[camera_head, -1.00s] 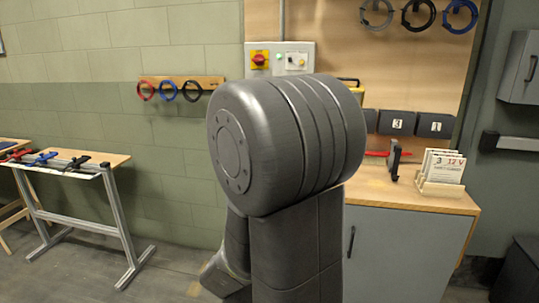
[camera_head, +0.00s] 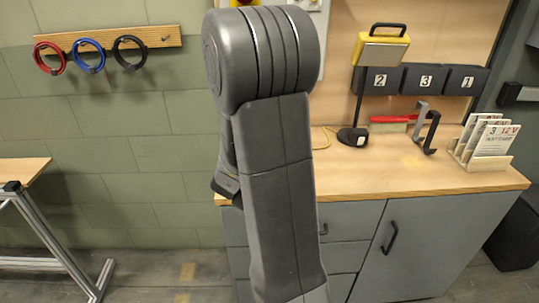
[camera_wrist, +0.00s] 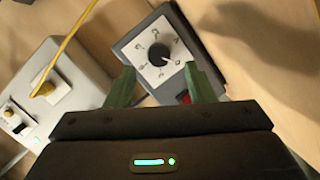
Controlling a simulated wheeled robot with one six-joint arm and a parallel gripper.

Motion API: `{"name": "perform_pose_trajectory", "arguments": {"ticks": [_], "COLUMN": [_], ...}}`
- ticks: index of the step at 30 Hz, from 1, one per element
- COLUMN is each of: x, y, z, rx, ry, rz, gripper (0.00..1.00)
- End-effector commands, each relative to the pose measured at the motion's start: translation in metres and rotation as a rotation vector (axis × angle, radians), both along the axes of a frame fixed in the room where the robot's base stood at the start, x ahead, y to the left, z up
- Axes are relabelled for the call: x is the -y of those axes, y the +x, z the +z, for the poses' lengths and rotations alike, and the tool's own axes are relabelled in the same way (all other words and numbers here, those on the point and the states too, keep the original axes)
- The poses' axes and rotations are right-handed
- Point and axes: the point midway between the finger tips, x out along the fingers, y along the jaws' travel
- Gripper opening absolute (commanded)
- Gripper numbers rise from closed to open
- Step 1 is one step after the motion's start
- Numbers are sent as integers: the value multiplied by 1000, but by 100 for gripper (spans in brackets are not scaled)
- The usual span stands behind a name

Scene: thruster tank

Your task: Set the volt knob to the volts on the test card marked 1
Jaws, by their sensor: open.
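In the wrist view, a black volt knob (camera_wrist: 159,53) sits on a white dial plate on a dark box (camera_wrist: 140,30), with lettering too small to read. My gripper (camera_wrist: 162,78) is open, its two green fingers apart, just below the knob in the picture and not holding it. The test cards (camera_head: 486,138) stand in a wooden holder (camera_head: 484,161) at the right of the bench in the head view. The front card shows a 3 and 12 V; a card marked 1 cannot be made out. My arm hides the dial box in the head view.
A light box with a yellow plug or cable (camera_wrist: 45,88) lies left of the dial box. In the head view, a yellow-topped meter (camera_head: 381,48), a black stand (camera_head: 352,136), a red-handled brush (camera_head: 390,122) and dark bins (camera_head: 420,79) are at the bench back. The bench front (camera_head: 400,180) is clear.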

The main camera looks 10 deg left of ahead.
Motion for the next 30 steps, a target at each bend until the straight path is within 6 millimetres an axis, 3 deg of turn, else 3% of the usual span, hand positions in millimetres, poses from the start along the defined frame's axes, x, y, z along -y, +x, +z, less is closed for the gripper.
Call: {"name": "perform_pose_trajectory", "arguments": {"ticks": [7, 19, 26, 30], "x": [-2, -3, -3, -3], "y": [33, 40, 40, 40], "z": [-7, -8, -8, -9], "rx": [0, 1, 0, 0], "ry": [0, 0, 0, 2], "rz": [-2, -1, 0, 0], "gripper": [49, 49, 4, 5]}}
